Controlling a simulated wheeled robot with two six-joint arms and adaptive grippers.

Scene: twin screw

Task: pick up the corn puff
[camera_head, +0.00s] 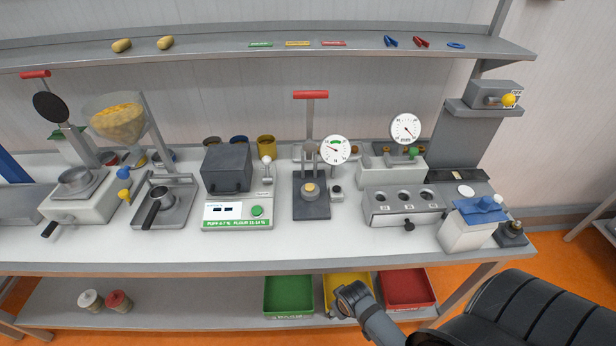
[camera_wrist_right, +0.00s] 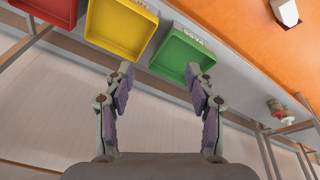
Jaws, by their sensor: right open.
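A small tan-yellow round piece (camera_head: 310,188), which looks like the corn puff, sits on the dark plate of the red-handled press (camera_head: 311,207). Two more tan lumps, a left one (camera_head: 121,45) and a right one (camera_head: 165,43), lie on the upper shelf; I cannot tell whether they are puffs too. My right gripper (camera_head: 352,297) is below the tabletop's front edge, by the lower bins and well below the press. In the right wrist view the right gripper (camera_wrist_right: 159,75) is open and empty, with its fingers spread near the green bin (camera_wrist_right: 182,58). My left gripper is not in view.
Lower bins are green (camera_head: 289,294), yellow (camera_head: 335,278) and red (camera_head: 405,290). A scale (camera_head: 238,212) stands left of the press and a three-hole block (camera_head: 403,208) right of it. A kernel hopper (camera_head: 117,122) is at left. The table's front strip is clear.

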